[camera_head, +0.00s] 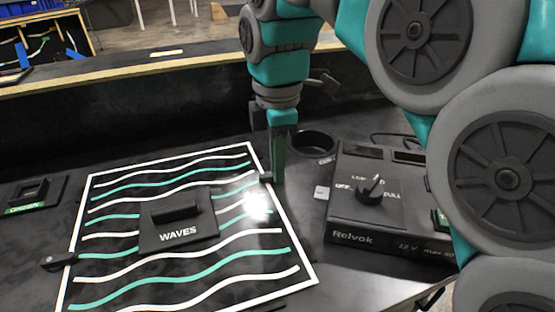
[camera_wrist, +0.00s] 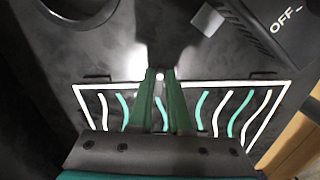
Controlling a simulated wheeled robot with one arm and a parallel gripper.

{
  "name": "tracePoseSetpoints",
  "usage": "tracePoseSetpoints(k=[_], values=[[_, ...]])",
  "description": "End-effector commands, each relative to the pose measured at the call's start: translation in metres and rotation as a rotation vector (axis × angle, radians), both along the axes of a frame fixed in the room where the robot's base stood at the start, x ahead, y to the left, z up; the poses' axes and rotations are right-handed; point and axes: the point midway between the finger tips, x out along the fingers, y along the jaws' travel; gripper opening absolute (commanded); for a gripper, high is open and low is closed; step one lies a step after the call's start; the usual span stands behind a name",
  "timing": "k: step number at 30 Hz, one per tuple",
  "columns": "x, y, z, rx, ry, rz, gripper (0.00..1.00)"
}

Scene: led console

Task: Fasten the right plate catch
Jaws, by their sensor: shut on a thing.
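The plate (camera_head: 190,288) with white and green wavy lines lies flat on the dark console. A small dark catch, the right plate catch (camera_head: 266,177), sits at its right edge. My gripper (camera_head: 279,180) points down at this catch, with its green fingers shut on it. In the wrist view, the fingertips (camera_wrist: 160,74) come together at the plate's white border (camera_wrist: 215,84), and they largely hide the catch. The left catch (camera_head: 57,262) is a dark knob at the plate's left edge.
A block labelled WAVES (camera_head: 178,222) stands on the plate. The Relvok box (camera_head: 365,232) with a rotary knob (camera_head: 372,188) is right of my gripper. A round dark ring (camera_head: 312,144) lies behind it. A GREEN block (camera_head: 32,193) is far left.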

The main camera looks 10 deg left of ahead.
Motion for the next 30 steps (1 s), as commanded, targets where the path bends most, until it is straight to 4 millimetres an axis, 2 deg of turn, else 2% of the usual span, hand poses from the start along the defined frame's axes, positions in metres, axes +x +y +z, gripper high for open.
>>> tracePoseSetpoints(k=[9, 25, 26, 30], values=[[-0.0004, 0.0001, 0.0000, 0.001, 0.001, 0.114, 0.00], [0.0000, 0.0000, -0.0004, 0.000, 0.000, 0.135, 0.00], [0.0000, 0.0000, -0.0004, 0.000, 0.000, 0.135, 0.18], [0.0001, 0.0000, -0.0003, 0.000, 0.000, 0.134, 0.34]])
